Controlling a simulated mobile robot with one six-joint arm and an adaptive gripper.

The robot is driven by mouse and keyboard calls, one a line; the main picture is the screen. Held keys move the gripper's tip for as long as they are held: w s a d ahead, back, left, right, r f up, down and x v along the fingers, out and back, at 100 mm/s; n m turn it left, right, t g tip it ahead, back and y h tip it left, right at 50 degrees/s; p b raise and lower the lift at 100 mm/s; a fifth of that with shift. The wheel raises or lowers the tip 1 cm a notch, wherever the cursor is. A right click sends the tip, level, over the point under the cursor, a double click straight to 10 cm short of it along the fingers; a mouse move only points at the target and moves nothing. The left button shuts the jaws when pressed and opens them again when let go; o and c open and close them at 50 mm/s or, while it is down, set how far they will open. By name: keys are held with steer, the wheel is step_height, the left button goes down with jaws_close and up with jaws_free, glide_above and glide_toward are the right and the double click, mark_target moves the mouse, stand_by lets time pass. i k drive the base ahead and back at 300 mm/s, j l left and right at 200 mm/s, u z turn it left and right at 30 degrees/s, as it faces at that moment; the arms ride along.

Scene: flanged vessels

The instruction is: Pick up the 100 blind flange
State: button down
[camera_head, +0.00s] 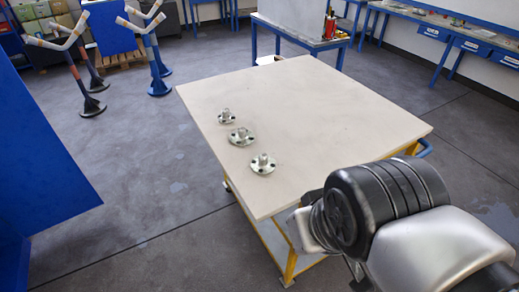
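Three round silver flanges stand in a line near the left edge of the table. The far flange (225,117) looks smallest, the middle flange (241,137) is a little larger, and the near flange (263,164) is closest to me. Each has a raised centre part, and dark bolt holes show in the middle and near ones. No size marking is readable, so I cannot tell which one is the 100 blind flange. My arm shows at the lower right, but no gripper fingers are visible.
The pale table (330,110) has a yellow frame and is bare apart from the flanges. A blue panel (40,150) stands at the left. Stands with angled pale tops (148,22) are at the back left. Blue-framed benches (455,32) line the back right.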

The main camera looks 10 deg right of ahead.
mark_target(242, 137)
steer(key=i+j+z, duration=0.15)
steer(key=i+j, duration=0.85)
